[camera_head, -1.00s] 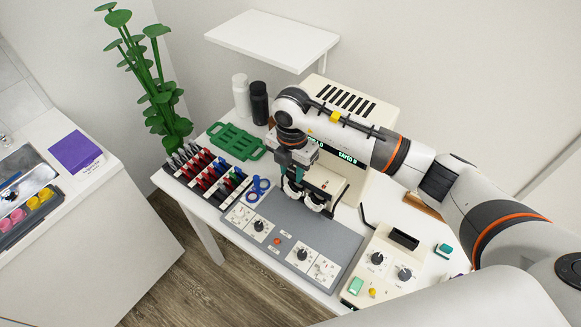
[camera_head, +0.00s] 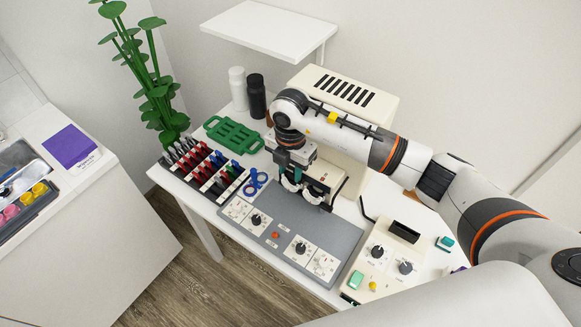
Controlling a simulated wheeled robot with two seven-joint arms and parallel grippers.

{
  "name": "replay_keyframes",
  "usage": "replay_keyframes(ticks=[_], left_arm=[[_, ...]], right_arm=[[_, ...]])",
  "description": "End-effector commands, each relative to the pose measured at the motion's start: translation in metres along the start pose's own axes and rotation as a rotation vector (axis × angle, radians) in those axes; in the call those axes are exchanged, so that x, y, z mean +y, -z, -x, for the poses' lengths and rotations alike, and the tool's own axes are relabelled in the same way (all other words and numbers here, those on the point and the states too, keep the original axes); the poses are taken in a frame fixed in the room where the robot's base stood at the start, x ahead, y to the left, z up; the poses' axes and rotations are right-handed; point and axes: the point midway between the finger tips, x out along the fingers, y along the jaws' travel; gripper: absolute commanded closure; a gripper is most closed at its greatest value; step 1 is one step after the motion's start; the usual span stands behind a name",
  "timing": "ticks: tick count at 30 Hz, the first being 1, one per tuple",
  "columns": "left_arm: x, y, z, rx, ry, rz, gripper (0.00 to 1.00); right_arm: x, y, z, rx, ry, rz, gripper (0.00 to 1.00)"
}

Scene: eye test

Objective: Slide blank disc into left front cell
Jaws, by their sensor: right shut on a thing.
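My right gripper (camera_head: 290,166) points down, its dark fingertips low at the back edge of a grey panel. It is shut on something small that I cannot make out. Two white round parts with dark centres, a left one (camera_head: 290,183) and a right one (camera_head: 313,193), show just below and beside the fingers. I cannot tell whether one of them is the blank disc. The left front cell cannot be made out. My left gripper is out of view.
The grey panel (camera_head: 276,226) with knobs lies in front. Blue rings (camera_head: 255,183), a rack of coloured handles (camera_head: 205,168) and a green tray (camera_head: 234,137) are left. A vented cream box (camera_head: 343,88) stands behind. A cream knob unit (camera_head: 389,262) is right.

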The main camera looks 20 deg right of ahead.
Motion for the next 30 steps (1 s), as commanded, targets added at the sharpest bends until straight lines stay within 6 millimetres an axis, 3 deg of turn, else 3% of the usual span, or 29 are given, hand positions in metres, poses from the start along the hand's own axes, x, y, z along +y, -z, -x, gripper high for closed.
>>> replay_keyframes(ticks=[30], left_arm=[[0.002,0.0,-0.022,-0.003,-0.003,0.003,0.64]], right_arm=[[0.0,0.0,-0.029,0.0,0.0,0.0,0.88]])
